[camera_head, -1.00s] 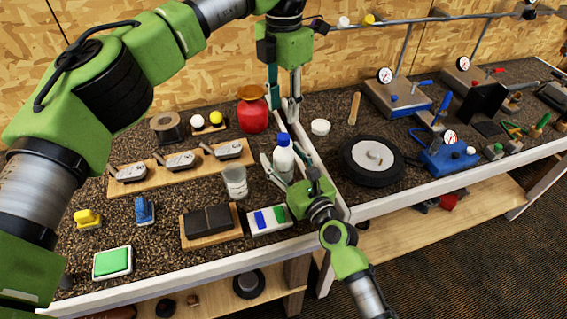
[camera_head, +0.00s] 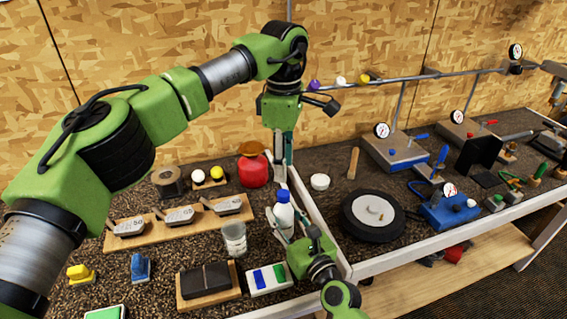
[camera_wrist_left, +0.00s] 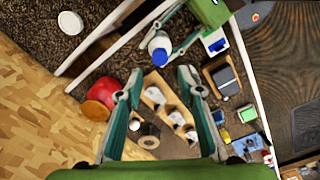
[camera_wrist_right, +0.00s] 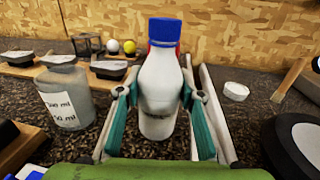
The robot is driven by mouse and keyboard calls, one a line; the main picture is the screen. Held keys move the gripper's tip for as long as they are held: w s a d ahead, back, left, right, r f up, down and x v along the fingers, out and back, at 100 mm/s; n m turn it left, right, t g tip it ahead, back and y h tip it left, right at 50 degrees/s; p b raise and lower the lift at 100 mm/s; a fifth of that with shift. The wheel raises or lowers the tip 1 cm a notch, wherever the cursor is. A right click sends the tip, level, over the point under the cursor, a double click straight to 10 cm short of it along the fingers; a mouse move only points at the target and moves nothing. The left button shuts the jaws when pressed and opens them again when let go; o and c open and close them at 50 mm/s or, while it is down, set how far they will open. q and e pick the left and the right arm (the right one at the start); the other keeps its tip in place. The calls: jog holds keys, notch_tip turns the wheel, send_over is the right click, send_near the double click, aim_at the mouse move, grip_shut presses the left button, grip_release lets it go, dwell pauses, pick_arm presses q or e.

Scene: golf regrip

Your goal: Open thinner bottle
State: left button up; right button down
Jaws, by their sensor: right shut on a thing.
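The thinner bottle (camera_head: 284,217) is white with a blue cap (camera_head: 283,196) on its neck. It stands upright on the bench. My right gripper (camera_head: 288,224) is shut on the bottle's body, one finger on each side; the right wrist view shows the bottle (camera_wrist_right: 158,95) between the fingers and the cap (camera_wrist_right: 164,32) above them. My left gripper (camera_head: 282,160) hangs pointing down, behind and above the cap. In the left wrist view its fingers are open and empty (camera_wrist_left: 158,82), with the cap (camera_wrist_left: 160,56) near the gap, apart from them.
A labelled cup (camera_head: 235,240) stands left of the bottle. A red container (camera_head: 253,172) is behind, near the left gripper. A black wheel (camera_head: 372,216) lies to the right beyond a pale rail (camera_head: 315,212). Club heads on a wooden board (camera_head: 180,224) lie to the left.

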aim_at(283, 193)
pick_arm(q)
jog(key=m, duration=1.5)
jog(key=shift+m, duration=0.4)
jog(key=shift+f, duration=4)
jog(key=shift+c, duration=0.3)
